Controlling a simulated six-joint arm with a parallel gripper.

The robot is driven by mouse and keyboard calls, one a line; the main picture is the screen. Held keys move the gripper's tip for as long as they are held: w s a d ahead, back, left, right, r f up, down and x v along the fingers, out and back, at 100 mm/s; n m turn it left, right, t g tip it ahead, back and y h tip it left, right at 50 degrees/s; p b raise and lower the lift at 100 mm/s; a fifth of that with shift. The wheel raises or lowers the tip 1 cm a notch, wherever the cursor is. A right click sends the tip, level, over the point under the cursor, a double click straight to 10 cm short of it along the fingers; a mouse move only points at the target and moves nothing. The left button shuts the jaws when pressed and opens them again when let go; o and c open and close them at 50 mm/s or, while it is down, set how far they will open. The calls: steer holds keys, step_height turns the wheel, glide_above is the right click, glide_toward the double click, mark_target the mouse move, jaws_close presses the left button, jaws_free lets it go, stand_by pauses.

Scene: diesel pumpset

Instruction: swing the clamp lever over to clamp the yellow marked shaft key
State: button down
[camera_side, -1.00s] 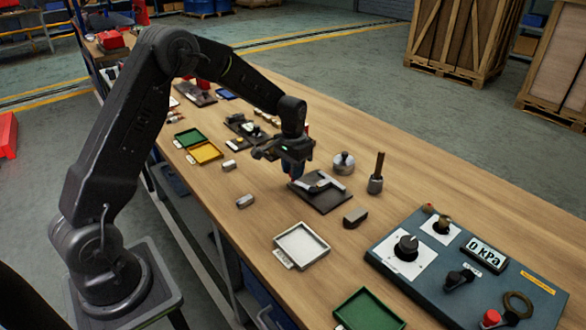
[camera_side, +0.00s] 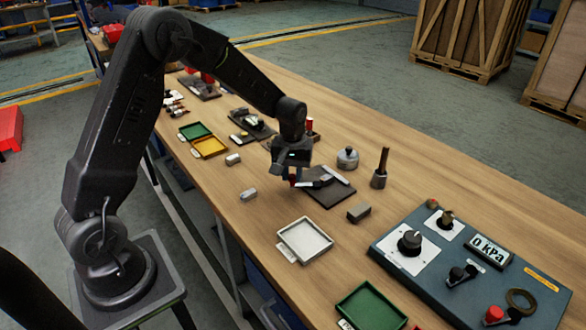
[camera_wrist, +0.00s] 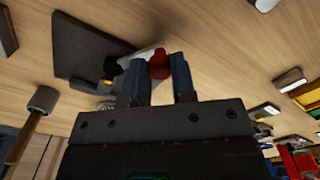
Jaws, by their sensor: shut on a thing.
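A dark fixture plate (camera_side: 335,195) lies on the bench, and a pale bar (camera_side: 336,175) shows on it. The clamp lever (camera_side: 309,184) is a pale arm reaching left from the fixture to a red knob (camera_wrist: 159,66). My gripper (camera_side: 291,180) is at the plate's left edge. In the wrist view, its blue fingers (camera_wrist: 161,82) stand on either side of the red knob and are shut on it. A small yellow patch (camera_wrist: 108,84) shows by a dark part on the plate; I cannot tell how the lever sits against the key.
A grey block (camera_side: 359,212), a round metal part (camera_side: 347,158) and a post with a brown handle (camera_side: 381,168) stand near the plate. A white tray (camera_side: 305,240) is in front. A control panel (camera_side: 465,262) stands to the right.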

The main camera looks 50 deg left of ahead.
steer(key=n, duration=0.1)
steer(key=d+n, duration=0.1)
steer(key=shift+s+d+n, duration=0.15)
steer(key=shift+s+n, duration=0.15)
steer(key=shift+s, duration=0.05)
steer(key=shift+s+d+n, duration=0.15)
steer(key=shift+d+n, duration=0.6)
steer(key=shift+n, duration=0.55)
steer(key=c, duration=0.9)
jaws_free()
steer(key=shift+c, duration=0.2)
steer(key=shift+r, duration=0.1)
step_height(320, 180, up, 14)
